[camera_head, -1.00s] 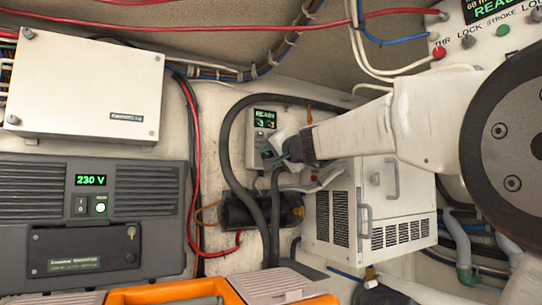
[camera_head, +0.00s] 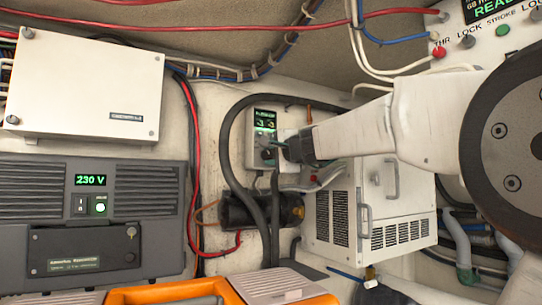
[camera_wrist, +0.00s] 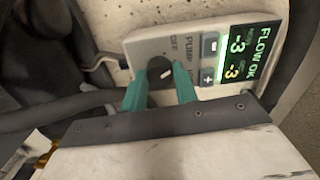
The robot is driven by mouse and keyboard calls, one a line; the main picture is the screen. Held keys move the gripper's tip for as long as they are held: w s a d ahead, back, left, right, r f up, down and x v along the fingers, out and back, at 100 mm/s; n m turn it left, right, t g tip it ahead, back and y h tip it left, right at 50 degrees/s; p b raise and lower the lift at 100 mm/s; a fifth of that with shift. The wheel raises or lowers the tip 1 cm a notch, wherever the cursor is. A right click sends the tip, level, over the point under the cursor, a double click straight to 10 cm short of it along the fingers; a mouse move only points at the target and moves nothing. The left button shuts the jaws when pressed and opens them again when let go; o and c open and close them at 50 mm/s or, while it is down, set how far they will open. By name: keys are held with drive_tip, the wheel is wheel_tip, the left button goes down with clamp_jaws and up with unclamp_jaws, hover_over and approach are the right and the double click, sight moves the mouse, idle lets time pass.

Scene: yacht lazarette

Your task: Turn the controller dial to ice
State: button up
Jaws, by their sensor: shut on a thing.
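The controller (camera_head: 264,124) is a small grey box on the back wall with a lit screen. In the wrist view its screen (camera_wrist: 250,55) reads FLOW OK, with a green -3 and a yellow -3. Beside the screen are a minus and a plus button. The dark round dial (camera_wrist: 160,68) bears a pale mark and has OFF and PUMP printed by it; a further label is mostly hidden by a finger. My gripper (camera_wrist: 160,88) has teal fingertips on either side of the dial and is shut on it. In the head view my gripper (camera_head: 276,148) hides the dial.
Thick black hoses (camera_head: 229,160) loop left of and below the controller. A white vented unit (camera_head: 330,220) stands below my arm. A grey inverter (camera_head: 90,215) and a white box (camera_head: 85,85) are at left, an orange case (camera_head: 235,292) at the bottom.

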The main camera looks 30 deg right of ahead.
drive_tip(key=m, duration=0.5)
drive_tip(key=shift+f+m, duration=0.1)
drive_tip(key=shift+m, duration=2.5)
drive_tip(key=o, duration=1)
drive_tip(key=s, duration=0.7)
drive_tip(key=shift+s, duration=0.4)
